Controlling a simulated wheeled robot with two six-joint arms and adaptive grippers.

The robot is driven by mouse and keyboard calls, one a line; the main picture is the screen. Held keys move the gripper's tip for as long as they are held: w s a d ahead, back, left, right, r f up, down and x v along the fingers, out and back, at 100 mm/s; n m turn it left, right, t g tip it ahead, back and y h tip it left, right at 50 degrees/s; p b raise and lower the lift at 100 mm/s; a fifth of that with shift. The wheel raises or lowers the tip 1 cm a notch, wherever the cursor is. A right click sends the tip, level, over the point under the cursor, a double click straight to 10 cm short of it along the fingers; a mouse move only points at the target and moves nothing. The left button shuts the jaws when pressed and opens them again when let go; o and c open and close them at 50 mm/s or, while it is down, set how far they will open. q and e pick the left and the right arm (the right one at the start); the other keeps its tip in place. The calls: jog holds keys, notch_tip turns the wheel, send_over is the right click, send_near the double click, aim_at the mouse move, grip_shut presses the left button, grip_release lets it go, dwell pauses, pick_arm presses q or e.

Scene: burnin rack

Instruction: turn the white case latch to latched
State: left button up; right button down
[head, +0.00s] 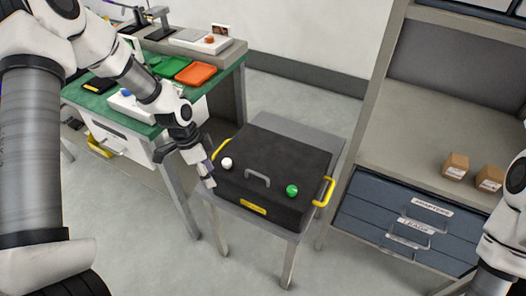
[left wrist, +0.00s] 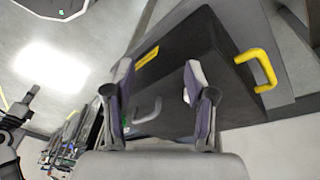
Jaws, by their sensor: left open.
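The black case (head: 276,158) sits closed on a grey stand (head: 310,130) in the middle of the head view. The white case latch (head: 227,163) is a round white knob on its lid near the left side. A green knob (head: 292,190) is on the lid's right. My left gripper (head: 208,176) is open and empty at the case's left edge, beside the white latch. In the left wrist view, its fingers (left wrist: 158,72) are spread over the case (left wrist: 205,45); a bit of white (left wrist: 186,97) shows by one finger, mostly hidden. I cannot tell the latch's setting.
The case has a grey lid handle (head: 258,179) and yellow side handles (head: 324,192). A green-topped bench (head: 98,106) with an orange tray (head: 195,74) stands at left. A shelf unit with blue drawers (head: 385,222) and small boxes (head: 456,166) is at right. My right arm is at the right edge.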

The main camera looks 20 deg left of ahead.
aim_at(226, 161)
pick_arm(q)
jog(key=w+a+r+t, duration=0.1)
jog(key=w+r+t, duration=0.2)
jog(key=w+r, duration=0.25)
jog(key=shift+n+g+h, duration=0.3)
jog(key=b+x, duration=0.4)
jog(key=x, duration=0.3)
jog(key=shift+s+f, duration=0.1)
jog(key=shift+s, duration=0.1)
jog(key=shift+d, duration=0.1)
grip_shut()
